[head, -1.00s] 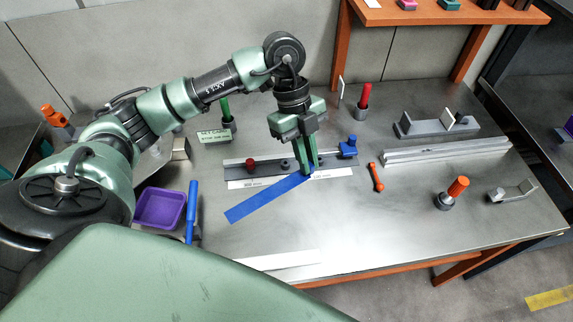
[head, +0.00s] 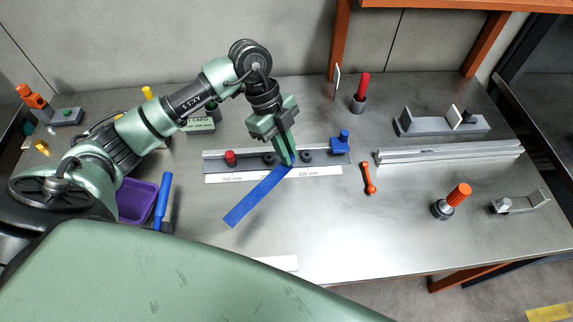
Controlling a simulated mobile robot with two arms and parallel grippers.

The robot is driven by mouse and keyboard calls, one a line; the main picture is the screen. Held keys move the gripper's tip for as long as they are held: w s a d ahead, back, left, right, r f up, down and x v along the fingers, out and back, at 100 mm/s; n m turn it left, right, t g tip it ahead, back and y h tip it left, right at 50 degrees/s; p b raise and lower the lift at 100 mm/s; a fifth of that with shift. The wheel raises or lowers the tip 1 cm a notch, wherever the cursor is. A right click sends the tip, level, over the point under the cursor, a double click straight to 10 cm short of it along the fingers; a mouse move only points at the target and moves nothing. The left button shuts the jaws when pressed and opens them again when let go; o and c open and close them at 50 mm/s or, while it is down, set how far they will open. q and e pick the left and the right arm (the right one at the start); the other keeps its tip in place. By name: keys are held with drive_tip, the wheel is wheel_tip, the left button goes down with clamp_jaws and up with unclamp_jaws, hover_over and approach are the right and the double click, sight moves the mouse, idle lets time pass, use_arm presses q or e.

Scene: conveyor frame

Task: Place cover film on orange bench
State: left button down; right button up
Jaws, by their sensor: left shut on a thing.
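The cover film appears to be a long flat blue strip (head: 258,197). My left gripper (head: 289,161) points down and is shut on the strip's upper right end. The strip slants from there toward the lower left, over the front of the grey rail fixture. I cannot tell whether it touches the surface below. The bench with orange legs has a grey metal top (head: 320,225), which lies under the strip and fixture. My right gripper is not in view.
The grey fixture (head: 330,159) carries a red knob (head: 231,158) and a blue clamp (head: 340,142). An orange tool (head: 368,178), an aluminium rail (head: 450,152) and an orange-handled tool (head: 452,202) lie or stand to the right. A purple tray (head: 135,202) is left. The front middle is bare.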

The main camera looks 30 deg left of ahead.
sight(292, 180)
use_arm(q)
wheel_tip(292, 180, down, 3)
drive_tip(key=shift+r, duration=0.1)
drive_tip(key=shift+f, duration=2.1)
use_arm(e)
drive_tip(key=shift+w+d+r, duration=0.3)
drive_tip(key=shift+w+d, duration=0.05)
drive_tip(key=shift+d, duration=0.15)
use_arm(q)
drive_tip(key=shift+f, duration=0.15)
drive_tip(key=c, duration=1.5)
unclamp_jaws()
drive_tip(key=shift+r, duration=0.25)
drive_tip(key=b+v, duration=0.1)
drive_tip(key=v, duration=1.1)
drive_tip(key=shift+f, duration=0.1)
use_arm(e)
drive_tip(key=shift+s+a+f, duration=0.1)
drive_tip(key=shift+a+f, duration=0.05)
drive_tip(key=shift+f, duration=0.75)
use_arm(q)
drive_tip(key=shift+s+f, duration=0.1)
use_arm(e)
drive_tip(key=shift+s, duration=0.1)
